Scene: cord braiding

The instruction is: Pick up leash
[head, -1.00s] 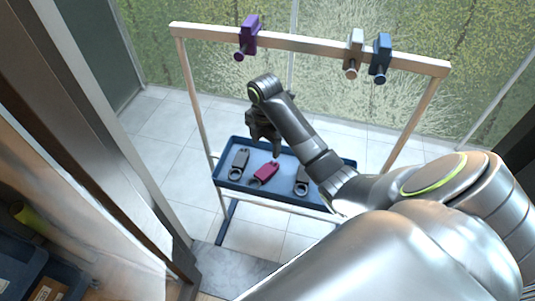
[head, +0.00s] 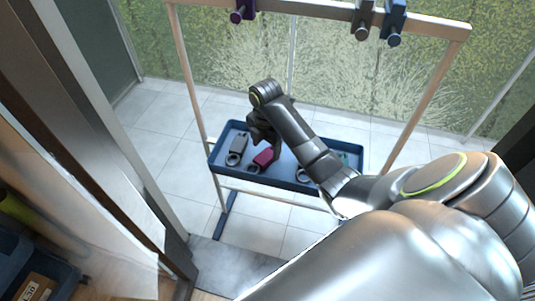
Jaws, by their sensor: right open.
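A blue tray (head: 288,181) hangs in a wooden frame and holds several small items with ring ends, which may be the leashes. A grey one (head: 238,144) lies at the left, a magenta one (head: 264,157) in the middle, and a dark one (head: 302,174) at the right, partly behind my arm. My right gripper (head: 273,155) is over the tray, close to the magenta item and pointing down. It is open; whether it touches the item cannot be told. My left gripper is out of view.
The frame's top rail (head: 300,7) carries a purple clamp (head: 241,10), a tan-grey clamp (head: 363,18) and a blue clamp (head: 394,20). A dark wooden post (head: 110,140) and a blue bin (head: 35,265) are at the left. Tiled floor (head: 165,125) around the frame is clear.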

